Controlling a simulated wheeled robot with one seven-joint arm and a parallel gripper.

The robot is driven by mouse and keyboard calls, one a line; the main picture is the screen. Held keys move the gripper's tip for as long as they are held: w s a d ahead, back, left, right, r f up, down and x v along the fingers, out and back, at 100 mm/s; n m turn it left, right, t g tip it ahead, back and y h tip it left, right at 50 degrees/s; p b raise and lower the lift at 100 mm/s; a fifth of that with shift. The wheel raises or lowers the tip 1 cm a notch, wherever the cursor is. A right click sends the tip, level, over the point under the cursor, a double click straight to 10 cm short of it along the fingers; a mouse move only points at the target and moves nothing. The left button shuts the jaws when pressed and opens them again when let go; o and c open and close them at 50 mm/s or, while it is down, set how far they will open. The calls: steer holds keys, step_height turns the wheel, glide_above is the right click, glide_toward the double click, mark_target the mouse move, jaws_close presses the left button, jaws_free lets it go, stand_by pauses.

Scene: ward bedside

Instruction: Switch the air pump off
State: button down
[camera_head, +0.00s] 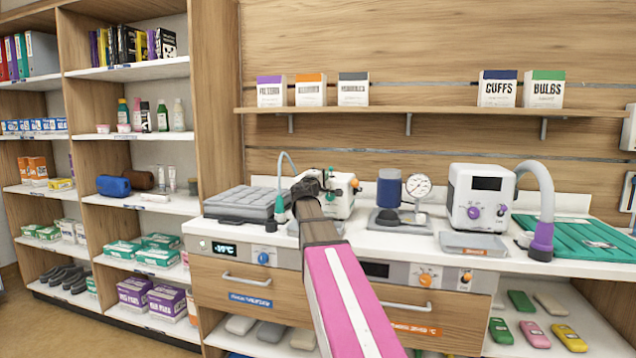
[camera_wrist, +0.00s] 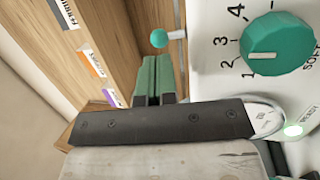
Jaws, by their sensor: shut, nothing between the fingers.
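The air pump is a white box (camera_head: 341,197) with green knobs, standing on the counter behind my gripper (camera_head: 308,184) in the head view. A lever with a green ball tip (camera_wrist: 159,39) sticks out from the pump's side. My gripper (camera_wrist: 152,62) is shut and empty, its green fingers together just short of the ball, seemingly apart from it. In the head view my arm hides part of the pump.
A grey folded pad (camera_head: 243,203) lies left of the pump, with a teal-ended hose (camera_head: 281,200) beside it. To the right stand a blue canister with gauge (camera_head: 390,189) and a white machine with purple knobs (camera_head: 480,196). A shelf of boxes (camera_head: 440,111) runs above.

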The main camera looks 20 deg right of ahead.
mark_target(330, 170)
steer(key=shift+x, duration=1.6)
steer(key=shift+w+d+r+g+y, duration=0.1)
steer(key=shift+w+r+g+y, duration=0.05)
steer(key=shift+r+g+y, duration=0.15)
steer(key=shift+w+d+r+n+g+y, duration=0.2)
steer(key=shift+w+r+n+g+y, duration=0.2)
steer(key=shift+g+y, duration=0.3)
steer(key=g+y, duration=0.1)
steer(key=w+d+r+g+y, duration=0.1)
steer(key=g, duration=0.1)
steer(key=shift+w+r+y, duration=0.1)
steer(key=shift+w+y, duration=0.05)
steer(key=shift+y, duration=0.15)
steer(key=shift+s+a, duration=0.1)
steer(key=shift+s, duration=0.1)
steer(key=shift+r+n, duration=0.3)
steer(key=shift+r, duration=0.35)
